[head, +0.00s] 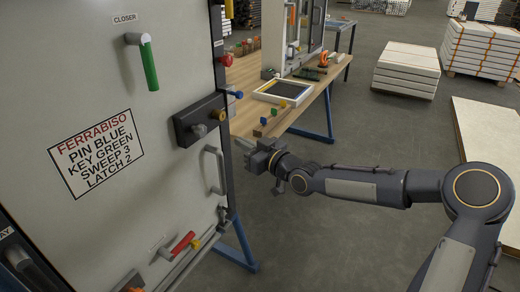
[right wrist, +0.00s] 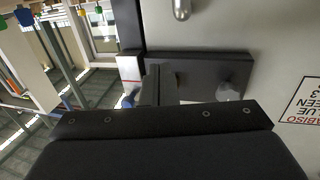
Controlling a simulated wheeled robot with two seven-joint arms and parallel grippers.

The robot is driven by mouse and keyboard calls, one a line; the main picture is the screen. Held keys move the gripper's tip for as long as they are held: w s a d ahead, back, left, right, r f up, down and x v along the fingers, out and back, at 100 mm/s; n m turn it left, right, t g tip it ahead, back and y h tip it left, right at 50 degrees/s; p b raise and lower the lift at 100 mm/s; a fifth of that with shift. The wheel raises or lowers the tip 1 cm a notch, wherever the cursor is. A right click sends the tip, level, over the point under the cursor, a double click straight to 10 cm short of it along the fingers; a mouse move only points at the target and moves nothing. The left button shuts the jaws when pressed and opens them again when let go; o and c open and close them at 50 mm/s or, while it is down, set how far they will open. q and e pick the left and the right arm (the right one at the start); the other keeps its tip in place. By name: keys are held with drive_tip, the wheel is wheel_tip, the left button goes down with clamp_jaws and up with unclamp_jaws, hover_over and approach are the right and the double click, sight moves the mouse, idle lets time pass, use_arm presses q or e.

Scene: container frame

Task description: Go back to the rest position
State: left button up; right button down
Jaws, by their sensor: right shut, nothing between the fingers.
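My right gripper (head: 250,158) is in the middle of the head view, at the end of my right arm, which reaches in from the right. It is shut and empty, just right of the edge of the white panel (head: 85,80). It is close to the panel's grey handle (head: 212,169) and below the dark lock block (head: 200,120); whether it touches the panel I cannot tell. In the right wrist view the gripper's dark body fills the bottom, with the lock block (right wrist: 205,75) behind it. My left gripper is not in view.
The panel carries a green-handled lever (head: 148,65), a printed sign (head: 96,153) and a red-handled lever (head: 182,243). A wooden workbench (head: 305,98) with a framed tray (head: 283,93) stands behind. White stacks (head: 407,68) stand farther right. Grey floor (head: 330,225) lies open below my arm.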

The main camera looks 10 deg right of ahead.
drive_tip(key=s+d+f+m+g+h, duration=0.25)
drive_tip(key=s+d+h, duration=0.3)
drive_tip(key=s, duration=0.65)
drive_tip(key=s+d+f+m+g+h, duration=0.2)
drive_tip(key=s+d+f+g+h, duration=0.15)
drive_tip(key=s+d, duration=0.6)
drive_tip(key=s+a+f+m+g+y, duration=0.1)
drive_tip(key=s+a+m+g, duration=0.1)
drive_tip(key=s, duration=0.7)
drive_tip(key=s+a+f+m+g+y, duration=0.1)
drive_tip(key=s+a+m+y, duration=0.1)
drive_tip(key=s, duration=0.7)
wheel_tip(320, 180, up, 16)
drive_tip(key=p, duration=1.6)
drive_tip(key=shift+f+h, duration=0.2)
drive_tip(key=shift+h, duration=0.1)
